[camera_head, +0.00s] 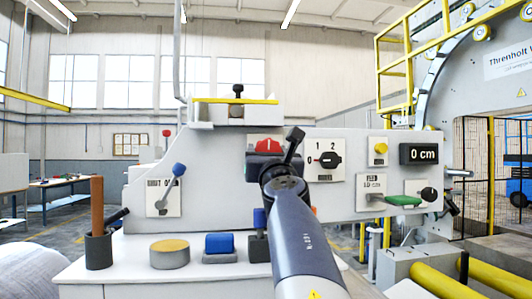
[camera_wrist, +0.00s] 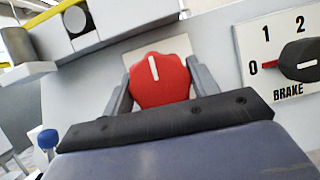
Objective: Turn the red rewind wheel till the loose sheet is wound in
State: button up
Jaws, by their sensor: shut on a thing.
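The red rewind wheel (camera_wrist: 165,88) has a lobed rim and a white line that stands nearly upright, its top tipped slightly left. It sits on the grey panel, and in the head view only its upper part (camera_head: 268,145) shows above my gripper. My gripper (camera_wrist: 160,86) has one grey finger on each side of the wheel and is shut on it. In the head view my arm covers the wheel's lower part. A display (camera_head: 424,153) at the panel's right reads 0 cm. I cannot make out a loose sheet in either view.
The brake dial (camera_wrist: 298,62) is right of the wheel and points to 0. A blue-tipped lever (camera_head: 178,170) is to the left, a green handle (camera_head: 403,201) to the right. A cup (camera_head: 98,251) and several small items stand on the white ledge (camera_head: 128,262) below.

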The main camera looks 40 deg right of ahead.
jog(key=shift+m+g+h+p, duration=0.4)
jog(key=shift+m+h+p, duration=0.25)
jog(key=shift+m, duration=1.15)
jog(key=m+g+h, duration=0.1)
jog(key=m, duration=0.1)
jog(key=m+g+h+p, duration=0.1)
jog(key=m, duration=0.2)
jog(key=shift+r, duration=0.1)
jog(key=m+g+p, duration=0.1)
jog(key=m, duration=0.3)
jog(key=m+g+h+p, duration=0.1)
jog(key=m+g, duration=0.1)
jog(key=m, duration=0.2)
jog(key=m+g+p, duration=0.1)
jog(key=m, duration=0.2)
jog(key=m+g+y+p, duration=0.1)
jog(key=m+p, duration=0.1)
jog(key=m, duration=0.1)
jog(key=shift+y, duration=0.25)
jog(key=shift+m+g+y+p, duration=0.35)
jog(key=shift+m+p, duration=0.35)
jog(key=shift+m, duration=0.35)
jog(key=shift+m+g+y+p, duration=0.25)
jog(key=shift+m+y+p, duration=0.2)
jog(key=shift+m+p, duration=0.45)
jog(key=shift+f+m, duration=0.2)
jog(key=shift+m, duration=0.15)
jog(key=o, duration=1)
jog(key=shift+r, duration=0.1)
